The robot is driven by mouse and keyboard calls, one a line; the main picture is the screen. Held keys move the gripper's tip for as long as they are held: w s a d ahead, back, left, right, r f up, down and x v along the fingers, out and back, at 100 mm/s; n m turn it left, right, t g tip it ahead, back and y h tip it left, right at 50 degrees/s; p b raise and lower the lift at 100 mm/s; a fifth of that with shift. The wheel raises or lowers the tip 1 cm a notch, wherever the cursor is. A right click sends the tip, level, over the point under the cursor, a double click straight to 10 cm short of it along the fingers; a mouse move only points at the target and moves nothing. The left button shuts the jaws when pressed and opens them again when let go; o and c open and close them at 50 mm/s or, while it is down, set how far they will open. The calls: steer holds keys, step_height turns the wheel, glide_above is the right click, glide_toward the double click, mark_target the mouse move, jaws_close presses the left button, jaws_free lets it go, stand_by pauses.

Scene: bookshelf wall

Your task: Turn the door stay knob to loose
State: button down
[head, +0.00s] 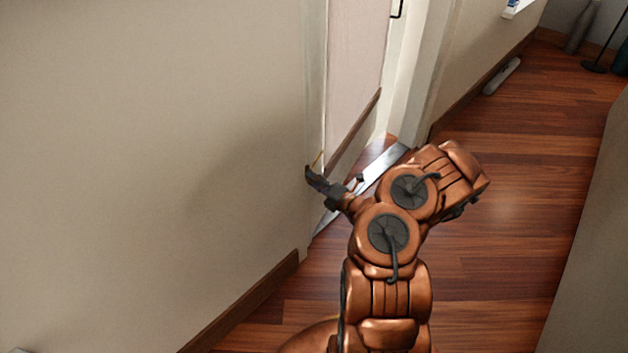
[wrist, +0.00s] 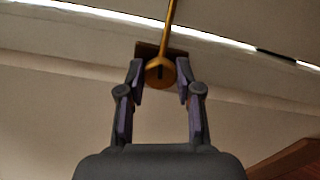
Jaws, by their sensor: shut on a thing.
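In the head view my gripper (head: 314,174) is at the door frame's left side, near the door (head: 355,60). The knob is too small and covered there to make out; a short bit of the rod (head: 319,158) shows above the fingers.
A beige wall (head: 150,140) with a brown baseboard (head: 245,300) fills the left. A metal threshold strip (head: 375,170) lies under the doorway. Wooden floor (head: 510,230) is open on the right, with a pale object (head: 502,76) by the far baseboard. A grey surface (head: 597,250) borders the right edge.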

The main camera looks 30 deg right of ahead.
steer(key=shift+d, duration=0.1)
stand_by(0.7)
steer(key=c, duration=0.8)
jaws_free()
steer(key=shift+o, duration=0.2)
steer(key=shift+s, duration=0.2)
steer(key=v, duration=1.1)
steer(key=shift+s, duration=0.35)
steer(key=shift+d, duration=0.1)
